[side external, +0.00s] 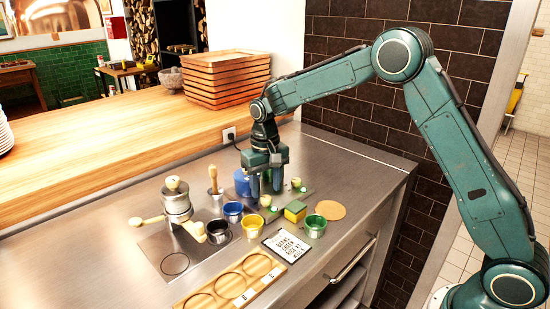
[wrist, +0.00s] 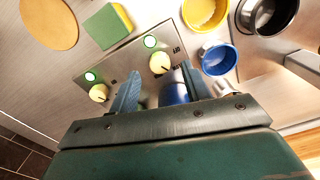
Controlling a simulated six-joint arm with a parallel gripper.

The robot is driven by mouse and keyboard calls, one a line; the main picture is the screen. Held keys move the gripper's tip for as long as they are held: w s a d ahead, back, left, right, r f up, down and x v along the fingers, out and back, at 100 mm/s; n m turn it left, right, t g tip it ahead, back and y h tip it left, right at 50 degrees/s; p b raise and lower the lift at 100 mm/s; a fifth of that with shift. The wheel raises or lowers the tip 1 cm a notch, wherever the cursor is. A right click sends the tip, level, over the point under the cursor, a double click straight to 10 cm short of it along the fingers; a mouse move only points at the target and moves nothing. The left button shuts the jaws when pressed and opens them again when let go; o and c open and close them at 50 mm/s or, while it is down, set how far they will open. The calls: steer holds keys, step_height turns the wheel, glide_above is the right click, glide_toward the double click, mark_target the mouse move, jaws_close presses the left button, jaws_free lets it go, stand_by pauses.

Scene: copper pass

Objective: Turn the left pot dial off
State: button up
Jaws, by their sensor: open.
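A metal panel (wrist: 125,72) carries two cream dials, each beside a lit green light. The dial nearer the blue cup is at the left in the side view (side external: 266,201) and at the right in the wrist view (wrist: 160,63). The other dial shows in the wrist view (wrist: 98,93) and at the right of the side view (side external: 296,183). My gripper (side external: 265,193) points down above the panel's rear, fingers apart and empty. In the wrist view its fingers (wrist: 158,85) are short of both dials. A blue pot (wrist: 173,90) shows between and below them.
Blue (side external: 233,211), yellow (side external: 252,226) and green cups (side external: 315,226), a dark pot (side external: 218,232), a green-yellow sponge (side external: 295,210) and a round cork mat (side external: 330,209) surround the panel. A grinder (side external: 176,202) stands left. A wooden three-ring tray (side external: 232,282) lies in front.

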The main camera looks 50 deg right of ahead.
mark_target(266, 198)
steer(key=shift+f, duration=1.65)
steer(key=c, duration=1)
